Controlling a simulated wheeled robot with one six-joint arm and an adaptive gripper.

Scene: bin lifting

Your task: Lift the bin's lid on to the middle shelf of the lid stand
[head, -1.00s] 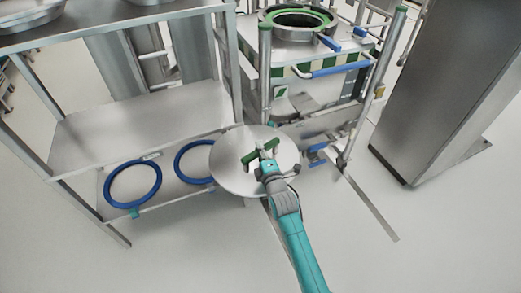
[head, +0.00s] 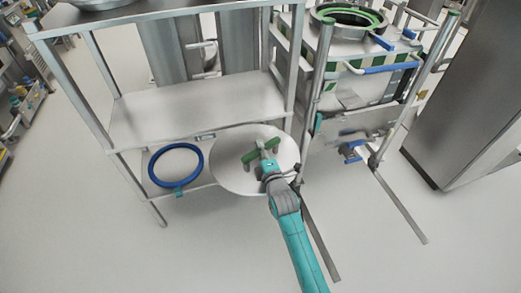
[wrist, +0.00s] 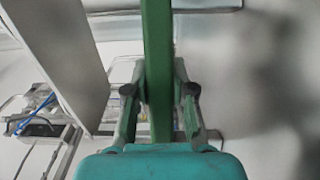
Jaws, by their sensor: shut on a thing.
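The bin's lid (head: 232,176) is a round steel disc with a green handle (head: 250,157). My gripper (head: 268,153) is shut on the green handle and holds the lid in front of the stand. The handle also fills the middle of the wrist view (wrist: 158,70), between my two fingers. The lid stand (head: 120,150) is a steel rack at the left. Its middle shelf (head: 195,108) is bare; the lid shows lower in the picture than this shelf. The bin (head: 330,50), open with a green rim (head: 352,14), stands behind right.
A blue ring (head: 152,170) lies on the stand's lower shelf. Steel posts and rails (head: 318,80) stand between the stand and the bin, with floor legs (head: 400,205) reaching forward. A tall steel cabinet (head: 470,100) is at the right. The front floor is clear.

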